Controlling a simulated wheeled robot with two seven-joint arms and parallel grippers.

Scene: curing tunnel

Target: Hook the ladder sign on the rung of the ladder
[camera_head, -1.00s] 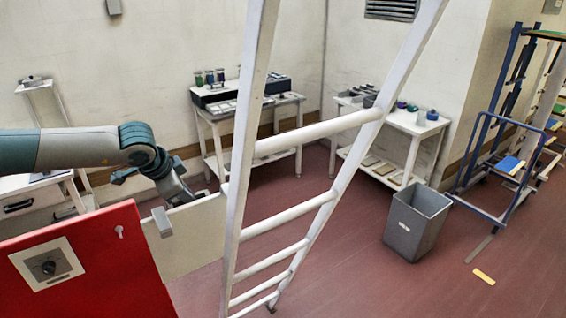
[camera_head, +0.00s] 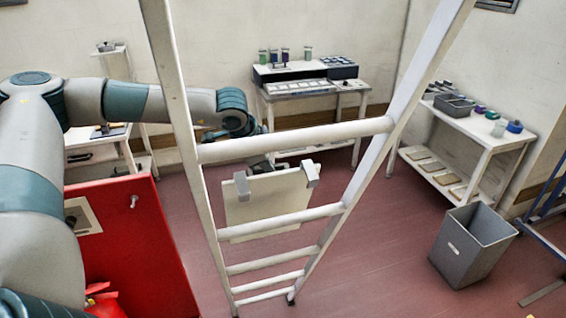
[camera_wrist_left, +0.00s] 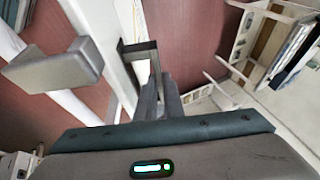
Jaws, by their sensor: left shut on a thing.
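The white ladder (camera_head: 172,85) stands in front of me in the head view, with several rungs. The ladder sign (camera_head: 265,200) is a cream board with a grey hook (camera_head: 241,186) at its top left and another (camera_head: 312,173) at its top right. It is upright behind the ladder, between the rails. Its hooks show below the upper visible rung (camera_head: 300,138), apart from it; the rung below (camera_head: 285,221) crosses its lower part. My right gripper is out of view.
A red cabinet (camera_head: 140,250) stands left of the ladder, close to my left arm. A white table (camera_head: 310,88) with jars stands behind, and another (camera_head: 470,135) at the right. A grey bin (camera_head: 472,245) is on the floor at the right.

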